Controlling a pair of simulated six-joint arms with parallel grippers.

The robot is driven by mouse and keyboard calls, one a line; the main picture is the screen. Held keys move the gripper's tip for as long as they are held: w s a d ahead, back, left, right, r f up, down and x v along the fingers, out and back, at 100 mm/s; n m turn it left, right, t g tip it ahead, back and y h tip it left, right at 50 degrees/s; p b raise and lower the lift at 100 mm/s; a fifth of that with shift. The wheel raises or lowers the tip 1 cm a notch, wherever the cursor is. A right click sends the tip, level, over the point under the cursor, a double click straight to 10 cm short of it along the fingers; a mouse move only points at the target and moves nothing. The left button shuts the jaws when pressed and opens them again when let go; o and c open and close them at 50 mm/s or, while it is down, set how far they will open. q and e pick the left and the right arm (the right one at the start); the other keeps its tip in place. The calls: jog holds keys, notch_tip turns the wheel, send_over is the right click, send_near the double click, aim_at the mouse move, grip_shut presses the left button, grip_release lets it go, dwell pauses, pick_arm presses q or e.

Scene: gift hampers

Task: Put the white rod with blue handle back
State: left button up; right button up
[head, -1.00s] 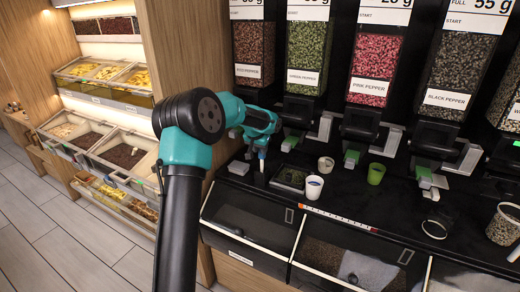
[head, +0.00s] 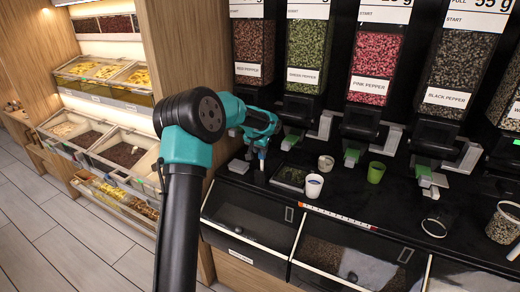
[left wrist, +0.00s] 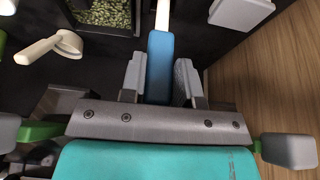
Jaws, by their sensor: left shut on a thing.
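The white rod with blue handle is in my left gripper. Its blue handle (left wrist: 159,65) lies between the two grey fingers in the left wrist view, and the white rod (left wrist: 162,14) runs out of the top edge. In the head view, my left gripper (head: 262,146) is above the black counter at the left end of the dispenser row, with a bit of the blue handle (head: 262,154) below it. My left gripper (left wrist: 160,84) is shut on the handle. The rod's far end is out of the wrist view. My right gripper is not in view.
A dark square tray (head: 290,177) sits beside the gripper, with a white cup (head: 313,186) and green cup (head: 376,172) to its right. Pepper dispensers (head: 308,55) stand behind. A white spoon-like piece (left wrist: 50,46) shows in the wrist view. A wooden panel is left.

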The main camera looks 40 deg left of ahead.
pick_arm(q)
jog(key=shift+f, duration=0.8)
dwell(1.4)
jog(key=o, duration=1.1)
jog(key=o, duration=0.6)
jog(key=v, duration=1.7)
jog(key=shift+r, duration=0.2)
